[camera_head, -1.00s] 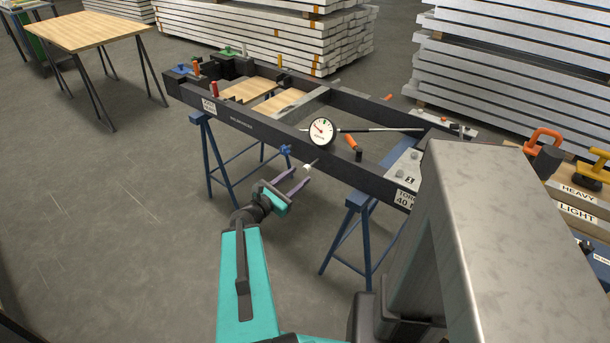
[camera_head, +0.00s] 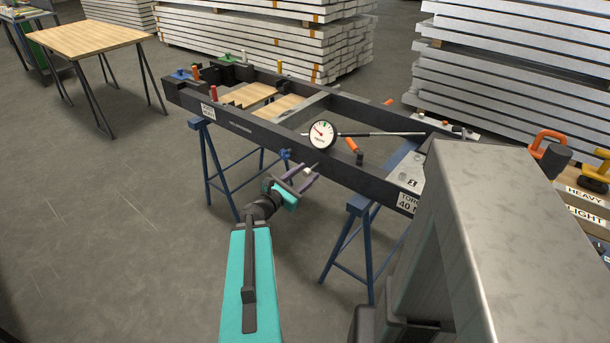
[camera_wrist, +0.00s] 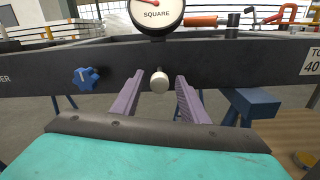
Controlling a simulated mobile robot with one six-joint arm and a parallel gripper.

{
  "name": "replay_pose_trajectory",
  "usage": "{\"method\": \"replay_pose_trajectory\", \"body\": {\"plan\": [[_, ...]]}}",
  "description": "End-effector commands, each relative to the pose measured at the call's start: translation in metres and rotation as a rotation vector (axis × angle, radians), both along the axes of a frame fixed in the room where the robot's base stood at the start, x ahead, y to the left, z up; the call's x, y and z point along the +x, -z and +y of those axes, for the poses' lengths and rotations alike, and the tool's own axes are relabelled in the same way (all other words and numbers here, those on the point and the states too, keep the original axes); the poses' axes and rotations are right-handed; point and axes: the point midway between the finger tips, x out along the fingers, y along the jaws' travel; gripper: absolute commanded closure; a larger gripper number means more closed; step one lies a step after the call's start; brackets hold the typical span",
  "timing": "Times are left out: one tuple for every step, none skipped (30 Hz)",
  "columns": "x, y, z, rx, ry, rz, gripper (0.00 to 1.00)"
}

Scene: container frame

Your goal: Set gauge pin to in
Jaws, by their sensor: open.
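The gauge pin appears to be the pale round-ended knob (camera_wrist: 159,82) on the near face of the dark frame (camera_wrist: 225,62), below the dial gauge (camera_wrist: 157,12); it points toward the wrist camera. How far it is pushed in I cannot tell. My gripper (camera_wrist: 159,92) is open, its two purple fingers on either side of the knob with visible gaps. In the head view my gripper (camera_head: 303,179) is at the frame's near side, below the dial gauge (camera_head: 322,134), with the pale knob (camera_head: 307,171) between its fingers.
A blue star knob (camera_wrist: 86,78) is on the frame left of my gripper. A blue trestle (camera_head: 352,235) stands under the frame to the right. An orange handle (camera_head: 351,145) lies near the gauge. Open floor lies to the left.

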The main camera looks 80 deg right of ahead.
Motion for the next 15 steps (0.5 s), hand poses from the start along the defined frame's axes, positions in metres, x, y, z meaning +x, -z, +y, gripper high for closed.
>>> {"method": "replay_pose_trajectory", "body": {"plan": [[-0.0001, -0.0001, -0.0001, 0.000, 0.000, 0.000, 0.60], [-0.0001, -0.0001, -0.0001, 0.000, 0.000, 0.000, 0.60], [0.0001, -0.0001, 0.0000, 0.000, 0.000, 0.000, 0.60], [0.0000, -0.0001, 0.0000, 0.000, 0.000, 0.000, 0.60], [0.0001, -0.0001, 0.0000, 0.000, 0.000, 0.000, 0.60], [0.0001, -0.0001, 0.0000, 0.000, 0.000, 0.000, 0.62], [0.0001, 0.0000, 0.0000, 0.000, 0.000, 0.000, 0.67], [0.0001, 0.0000, 0.0000, 0.000, 0.000, 0.000, 0.72], [0.0001, 0.0000, 0.0000, 0.000, 0.000, 0.000, 0.78], [0.0002, 0.0000, 0.0001, 0.000, 0.000, 0.000, 0.83], [0.0001, 0.0000, 0.0002, 0.000, 0.000, 0.000, 0.89], [0.0000, 0.0000, 0.0002, 0.000, 0.000, 0.000, 0.95], [0.0000, 0.0000, 0.0002, 0.000, 0.000, 0.000, 1.00], [-0.0001, 0.0001, 0.0003, 0.000, 0.001, 0.000, 1.00], [-0.0001, 0.0002, 0.0003, 0.000, 0.001, 0.000, 1.00]]}}
